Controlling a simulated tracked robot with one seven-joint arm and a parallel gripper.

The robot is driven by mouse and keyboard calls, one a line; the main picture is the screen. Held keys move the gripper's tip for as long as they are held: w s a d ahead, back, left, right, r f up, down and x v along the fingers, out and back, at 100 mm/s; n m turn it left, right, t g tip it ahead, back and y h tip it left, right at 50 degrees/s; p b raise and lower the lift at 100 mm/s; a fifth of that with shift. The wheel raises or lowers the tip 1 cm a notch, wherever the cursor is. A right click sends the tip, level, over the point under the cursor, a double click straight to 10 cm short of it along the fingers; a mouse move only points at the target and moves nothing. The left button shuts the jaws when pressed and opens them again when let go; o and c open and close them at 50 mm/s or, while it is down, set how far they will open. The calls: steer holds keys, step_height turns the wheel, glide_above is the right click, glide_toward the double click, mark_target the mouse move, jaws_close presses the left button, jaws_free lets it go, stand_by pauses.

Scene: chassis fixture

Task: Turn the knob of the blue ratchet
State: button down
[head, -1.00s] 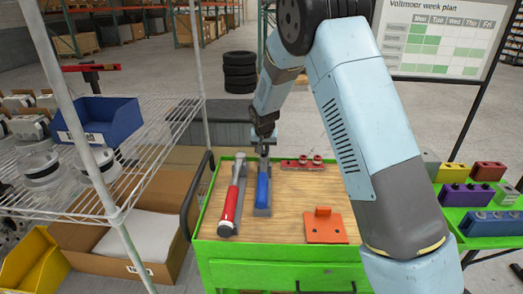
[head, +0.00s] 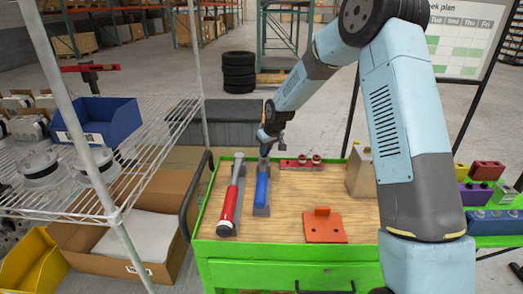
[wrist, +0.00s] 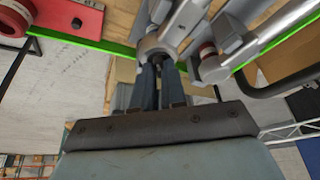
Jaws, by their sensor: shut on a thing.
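The blue ratchet (head: 262,189) lies in a grey holder on the wooden top of the green cart, its blue handle toward me and its head at the far end. My gripper (head: 265,150) is over that far end. In the wrist view, the fingers of my gripper (wrist: 161,66) point at the ratchet's grey round head (wrist: 156,43) and are shut on its knob. The knob itself is mostly hidden between the fingers. A red-handled ratchet (head: 231,203) lies to the left, close beside the blue one; its head end is near my fingers in the wrist view.
A red block with round knobs (head: 301,163) lies to the right of the ratchet head. An orange bracket (head: 324,227) lies nearer, and a tan block (head: 360,172) stands at the right. A wire shelf (head: 150,135) stands left of the cart. The middle of the top is clear.

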steer(key=n, duration=0.1)
steer(key=n+g, duration=0.1)
steer(key=n, duration=0.1)
steer(key=n+y, duration=0.1)
steer(key=n, duration=0.1)
steer(key=shift+w+d+f+g, duration=0.1)
steer(key=shift+w+d+g, duration=0.1)
steer(key=shift+d+g, duration=0.1)
steer(key=n+g, duration=0.1)
steer(key=n, duration=0.1)
steer(key=n+g, duration=0.1)
steer(key=n, duration=0.2)
steer(key=shift+w+y, duration=0.2)
steer(key=shift+y, duration=0.2)
steer(key=shift+n, duration=0.4)
steer(key=c, duration=1.2)
jaws_free()
steer(key=v, duration=1.3)
steer(key=shift+w+d+r, duration=0.1)
steer(key=shift+d+r, duration=0.1)
steer(key=shift+r, duration=0.1)
